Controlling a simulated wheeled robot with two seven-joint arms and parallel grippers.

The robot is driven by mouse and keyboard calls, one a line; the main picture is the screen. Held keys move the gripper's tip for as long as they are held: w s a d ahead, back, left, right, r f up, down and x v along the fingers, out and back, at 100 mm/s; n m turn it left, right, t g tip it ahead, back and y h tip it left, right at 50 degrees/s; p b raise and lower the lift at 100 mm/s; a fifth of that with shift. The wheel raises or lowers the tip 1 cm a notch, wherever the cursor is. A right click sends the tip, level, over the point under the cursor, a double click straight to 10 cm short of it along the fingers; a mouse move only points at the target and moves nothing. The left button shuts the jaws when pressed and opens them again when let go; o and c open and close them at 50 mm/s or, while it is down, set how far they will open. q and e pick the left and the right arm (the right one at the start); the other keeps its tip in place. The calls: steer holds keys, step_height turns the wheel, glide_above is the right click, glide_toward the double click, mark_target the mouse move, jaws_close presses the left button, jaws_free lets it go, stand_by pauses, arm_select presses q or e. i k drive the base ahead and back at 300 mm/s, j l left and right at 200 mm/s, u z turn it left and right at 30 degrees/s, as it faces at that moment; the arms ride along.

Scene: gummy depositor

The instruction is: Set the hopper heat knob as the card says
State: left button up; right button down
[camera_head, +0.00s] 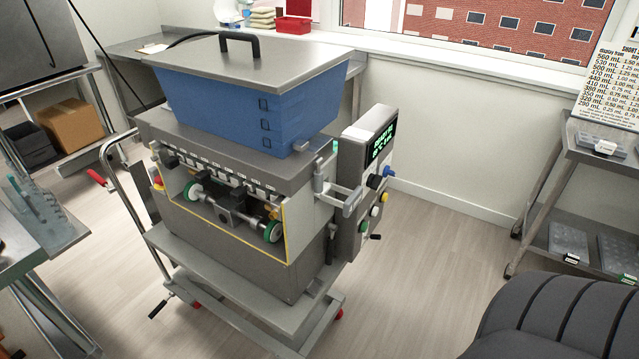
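The depositor machine (225,230) stands on a wheeled cart, with a blue hopper (235,105) under a grey lid on top. Its control panel (349,165) is on the right side, turned partly away. The panel's lit display (382,140) has green text too small to read surely. Below it are a blue knob (388,171), a dark knob (375,182) and several coloured buttons. I cannot tell which is the heat knob or read its setting. A printed card (611,85) at the right edge lists mL values and is partly cut off. Neither gripper is in view.
A steel rack (568,170) with trays stands at the right, and a dark ribbed object (560,318) fills the bottom right corner. A steel table (45,245) is at the left. Bare floor (435,255) lies right of the machine.

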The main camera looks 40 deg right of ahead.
mark_target(373, 182)
steer(key=u, duration=1.8)
steer(key=k+l+u, duration=0.3)
steer(key=l+u, duration=0.1)
steer(key=u, duration=0.2)
steer(key=k+l, duration=0.3)
steer(key=k, duration=0.15)
steer(key=k+l, duration=0.3)
steer(key=k, duration=0.2)
steer(key=k+l, duration=0.3)
steer(key=k, duration=0.15)
